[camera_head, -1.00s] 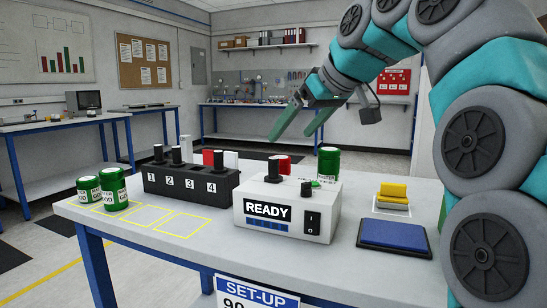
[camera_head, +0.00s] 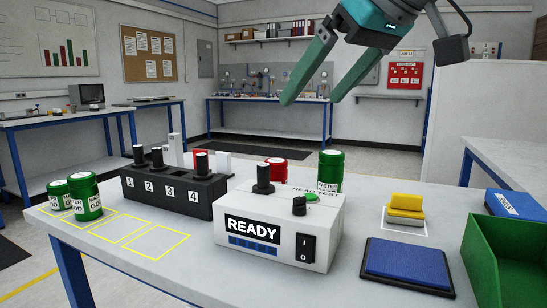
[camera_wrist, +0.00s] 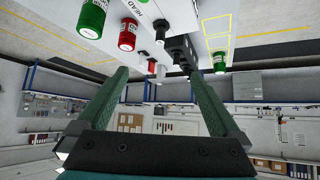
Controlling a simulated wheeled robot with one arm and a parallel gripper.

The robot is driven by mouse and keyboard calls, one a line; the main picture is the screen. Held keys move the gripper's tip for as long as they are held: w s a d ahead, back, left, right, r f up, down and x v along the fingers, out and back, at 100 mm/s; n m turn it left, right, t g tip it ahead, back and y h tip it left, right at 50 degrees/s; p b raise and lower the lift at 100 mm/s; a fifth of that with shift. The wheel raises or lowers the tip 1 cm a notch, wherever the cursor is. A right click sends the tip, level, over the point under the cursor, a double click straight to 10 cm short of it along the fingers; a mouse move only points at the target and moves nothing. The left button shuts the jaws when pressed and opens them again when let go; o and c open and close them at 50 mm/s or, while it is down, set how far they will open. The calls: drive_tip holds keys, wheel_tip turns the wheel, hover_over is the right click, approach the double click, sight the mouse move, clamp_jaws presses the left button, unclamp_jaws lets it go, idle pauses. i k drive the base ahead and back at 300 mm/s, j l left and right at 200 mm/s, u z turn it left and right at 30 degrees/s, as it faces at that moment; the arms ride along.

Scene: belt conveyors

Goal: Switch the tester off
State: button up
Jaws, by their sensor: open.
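The tester (camera_head: 280,225) is a white box on the table with a lit "READY" display (camera_head: 252,230). A black rocker switch (camera_head: 306,248) marked I and 0 is on its front right; I cannot tell which side is pressed. On top are a black post (camera_head: 263,178), a black knob (camera_head: 299,206) and a green button (camera_head: 311,196). My gripper (camera_head: 308,100) is open and empty, high above and behind the tester, apart from everything. In the wrist view my gripper (camera_wrist: 165,95) shows two spread green fingers with nothing between them.
A black rack (camera_head: 170,190) numbered 1 to 4 stands left of the tester, with green cans (camera_head: 86,196) further left. A green can (camera_head: 330,170) and red can (camera_head: 276,172) stand behind. A blue pad (camera_head: 407,264), yellow block (camera_head: 406,203) and green bin (camera_head: 507,255) are at right.

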sight(305, 244)
drive_tip(key=k, duration=0.95)
